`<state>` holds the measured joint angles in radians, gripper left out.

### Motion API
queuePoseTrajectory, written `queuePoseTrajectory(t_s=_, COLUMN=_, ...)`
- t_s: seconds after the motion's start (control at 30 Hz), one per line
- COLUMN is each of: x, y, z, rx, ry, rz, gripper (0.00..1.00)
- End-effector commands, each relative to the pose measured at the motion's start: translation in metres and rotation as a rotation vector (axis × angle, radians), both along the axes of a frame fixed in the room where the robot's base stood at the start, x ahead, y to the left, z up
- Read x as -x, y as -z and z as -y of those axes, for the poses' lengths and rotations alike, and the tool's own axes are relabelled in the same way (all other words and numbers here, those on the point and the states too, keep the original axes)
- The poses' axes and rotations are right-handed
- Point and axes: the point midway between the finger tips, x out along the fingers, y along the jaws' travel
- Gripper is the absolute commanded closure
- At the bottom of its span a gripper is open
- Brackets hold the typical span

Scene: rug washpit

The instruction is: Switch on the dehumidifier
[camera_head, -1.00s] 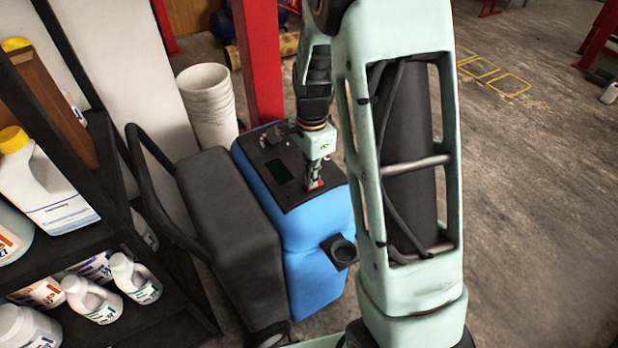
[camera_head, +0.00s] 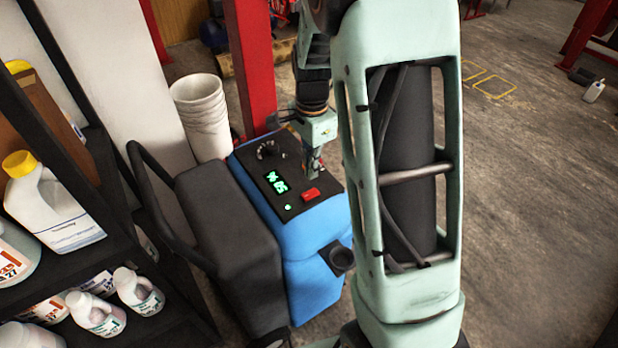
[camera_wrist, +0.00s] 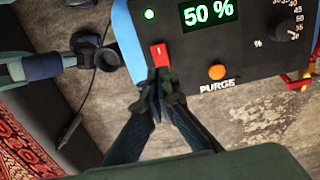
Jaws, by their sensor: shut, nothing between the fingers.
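The dehumidifier (camera_head: 312,270) is a blue and dark grey wheeled unit with a black top panel. Its display (camera_head: 277,183) is lit green and reads 50 % in the wrist view (camera_wrist: 208,12). A small green light (camera_head: 288,207) glows on the panel. The red rocker switch (camera_head: 311,194) is on the panel; in the wrist view the switch (camera_wrist: 160,55) shows a white mark. My gripper (camera_wrist: 158,90) is shut and empty, its tips close to the switch's lower edge; whether they touch it I cannot tell. In the head view my gripper (camera_head: 314,172) is above the panel, behind the switch.
An orange button (camera_wrist: 217,72) labelled PURGE and a dial (camera_wrist: 289,24) are on the same panel. A shelf of bottles (camera_head: 60,215) stands at left. Stacked white buckets (camera_head: 203,112) and a red post (camera_head: 252,70) stand behind the unit. The floor at right is open.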

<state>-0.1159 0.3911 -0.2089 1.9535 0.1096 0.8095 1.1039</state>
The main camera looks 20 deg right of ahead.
Motion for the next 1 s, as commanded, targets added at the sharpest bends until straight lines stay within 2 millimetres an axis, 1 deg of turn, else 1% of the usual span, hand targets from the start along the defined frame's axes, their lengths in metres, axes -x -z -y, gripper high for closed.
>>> queuePoseTrajectory(t_s=0.03, x=-0.001, y=-0.013, z=0.001, rx=0.001, ry=0.001, rz=0.004, gripper=1.0)
queuePoseTrajectory(t_s=0.2, x=-0.001, y=-0.046, z=0.0, rx=0.001, ry=-0.001, rz=0.003, gripper=1.0)
queuePoseTrajectory(t_s=0.37, x=0.0, y=-0.064, z=0.0, rx=0.001, ry=0.0, rz=0.001, gripper=1.0)
queuePoseTrajectory(t_s=0.5, x=0.0, y=-0.069, z=0.0, rx=0.001, ry=0.0, rz=-0.002, gripper=1.0)
queuePoseTrajectory(t_s=0.93, x=0.0, y=-0.069, z=0.0, rx=0.001, ry=0.0, rz=-0.002, gripper=1.0)
queuePoseTrajectory(t_s=1.0, x=-0.003, y=-0.071, z=0.0, rx=0.003, ry=-0.001, rz=0.008, gripper=1.0)
